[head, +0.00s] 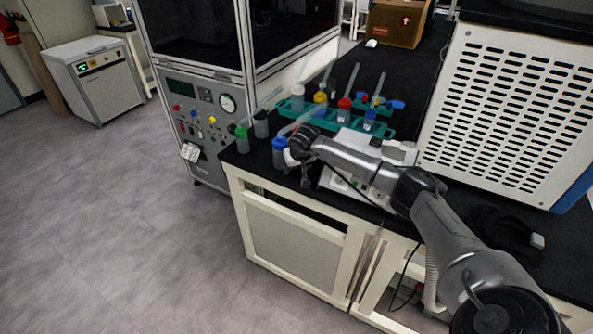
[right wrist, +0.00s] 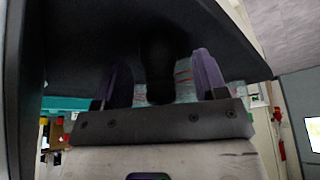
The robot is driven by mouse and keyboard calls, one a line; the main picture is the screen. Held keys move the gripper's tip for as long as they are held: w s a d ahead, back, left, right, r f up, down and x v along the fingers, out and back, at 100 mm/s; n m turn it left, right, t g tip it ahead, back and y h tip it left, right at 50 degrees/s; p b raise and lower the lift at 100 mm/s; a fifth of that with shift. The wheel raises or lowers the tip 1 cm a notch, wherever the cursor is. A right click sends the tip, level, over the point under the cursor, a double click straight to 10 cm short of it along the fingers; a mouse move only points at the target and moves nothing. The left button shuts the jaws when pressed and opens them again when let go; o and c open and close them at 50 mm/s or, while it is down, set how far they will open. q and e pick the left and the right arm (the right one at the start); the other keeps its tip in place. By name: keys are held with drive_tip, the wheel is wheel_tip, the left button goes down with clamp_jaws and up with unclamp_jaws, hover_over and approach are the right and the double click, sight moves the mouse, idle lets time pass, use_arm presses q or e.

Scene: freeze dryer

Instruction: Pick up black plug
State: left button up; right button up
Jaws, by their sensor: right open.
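A dark, rounded object (right wrist: 158,70), which looks like the black plug, shows between the two purple fingers in the right wrist view. It is too dark to tell whether the fingers touch it. My right gripper (right wrist: 163,88) is open, with one finger on each side of it. In the head view my right arm reaches in from the lower right, and my right gripper (head: 300,172) is low over the bench's front left part. The plug cannot be made out there. My left gripper is not in view.
Bottles with coloured caps and tubes stand in a teal rack (head: 388,131) behind my gripper. A blue-capped bottle (head: 280,152) is close beside it. A white device (head: 335,178) lies under my forearm. A large vented white unit (head: 515,110) fills the right.

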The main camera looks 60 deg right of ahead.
drive_tip(key=shift+c, duration=0.4)
drive_tip(key=c, duration=1)
drive_tip(key=shift+r, duration=0.1)
